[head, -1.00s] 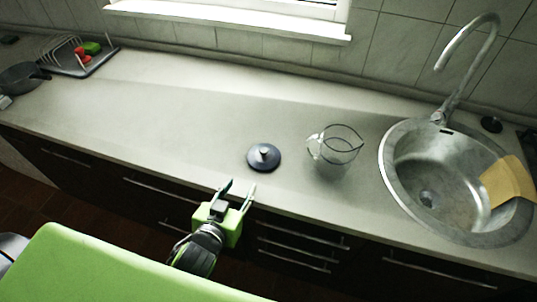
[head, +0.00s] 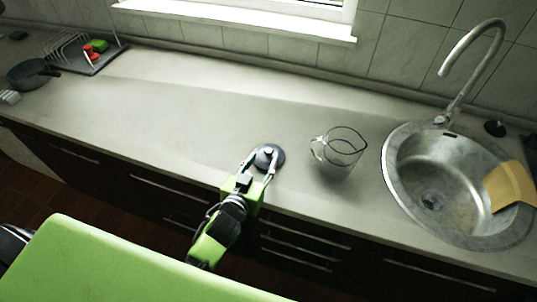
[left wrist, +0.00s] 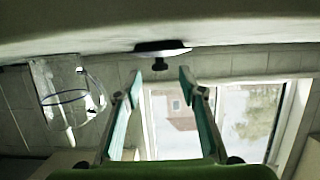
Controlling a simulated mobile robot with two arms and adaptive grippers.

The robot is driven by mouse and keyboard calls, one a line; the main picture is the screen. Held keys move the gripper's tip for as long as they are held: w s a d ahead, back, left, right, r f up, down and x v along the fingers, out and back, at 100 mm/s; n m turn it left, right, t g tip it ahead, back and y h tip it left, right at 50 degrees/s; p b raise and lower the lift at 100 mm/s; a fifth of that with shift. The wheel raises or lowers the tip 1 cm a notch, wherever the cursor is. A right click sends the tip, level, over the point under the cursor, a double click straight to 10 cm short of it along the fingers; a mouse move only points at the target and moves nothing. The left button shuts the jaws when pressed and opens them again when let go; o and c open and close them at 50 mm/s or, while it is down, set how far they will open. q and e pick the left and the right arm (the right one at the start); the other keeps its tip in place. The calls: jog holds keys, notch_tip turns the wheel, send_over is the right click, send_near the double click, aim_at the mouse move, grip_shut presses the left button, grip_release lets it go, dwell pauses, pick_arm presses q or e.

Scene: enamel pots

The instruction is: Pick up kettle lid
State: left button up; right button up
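The kettle lid (head: 277,151) is a dark round disc with a knob, lying on the counter left of the glass jug. In the left wrist view, which is upside down, the lid (left wrist: 165,52) shows edge-on with its dark knob (left wrist: 160,65) pointing away from the counter. My left gripper (head: 263,162) reaches over the counter's front edge to the lid. Its fingers are spread, one on each side of the knob in the wrist view (left wrist: 160,76), with gaps between them and the knob. My right gripper is out of view.
A clear glass jug (head: 338,152) stands close to the right of the lid. Further right is a round metal sink (head: 395,190) with a tap (head: 470,75) and a tan board (head: 508,186). A dish rack and a dark pan (head: 33,73) are far left. The counter between is clear.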

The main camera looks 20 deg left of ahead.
aim_at(267, 153)
pick_arm(q)
jog(key=p+x, duration=0.1)
jog(key=x, duration=0.4)
jog(key=shift+r, duration=0.2)
grip_shut()
